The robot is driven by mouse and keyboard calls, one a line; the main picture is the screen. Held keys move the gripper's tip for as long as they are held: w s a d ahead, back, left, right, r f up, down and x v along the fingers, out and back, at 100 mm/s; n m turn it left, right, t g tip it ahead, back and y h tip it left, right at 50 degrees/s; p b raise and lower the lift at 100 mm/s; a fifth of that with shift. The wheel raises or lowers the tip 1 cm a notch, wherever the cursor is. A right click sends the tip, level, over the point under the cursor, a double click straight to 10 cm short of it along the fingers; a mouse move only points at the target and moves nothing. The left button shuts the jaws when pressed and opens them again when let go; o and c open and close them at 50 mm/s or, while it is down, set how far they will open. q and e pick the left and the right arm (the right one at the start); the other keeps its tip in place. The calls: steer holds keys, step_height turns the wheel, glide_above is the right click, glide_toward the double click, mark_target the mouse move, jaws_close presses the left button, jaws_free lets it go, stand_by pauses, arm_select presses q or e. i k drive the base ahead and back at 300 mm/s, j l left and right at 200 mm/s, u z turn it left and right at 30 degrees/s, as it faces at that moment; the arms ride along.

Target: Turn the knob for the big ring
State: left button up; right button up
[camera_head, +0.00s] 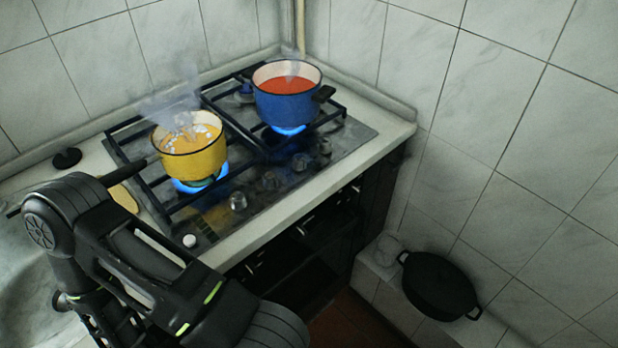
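The gas hob (352,138) has black grates and a row of several knobs along its front edge. A silver knob (238,201) sits near the front left, and others run back to a dark knob (324,147). I cannot tell which knob belongs to the big ring. A yellow pot (196,160) and a blue pot (285,107) stand on the grates, each over a blue flame. Both steam. My arm crosses the lower left, in front of the hob's near corner. No gripper fingers show.
A small white-topped round object (190,240) sits by the hob's near edge. A black pan (438,286) rests on a low ledge at right. A small black round object (67,158) lies on the left counter. The tiled wall closes the back and right.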

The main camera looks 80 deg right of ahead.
mark_target(268, 184)
steer(key=z, duration=2.65)
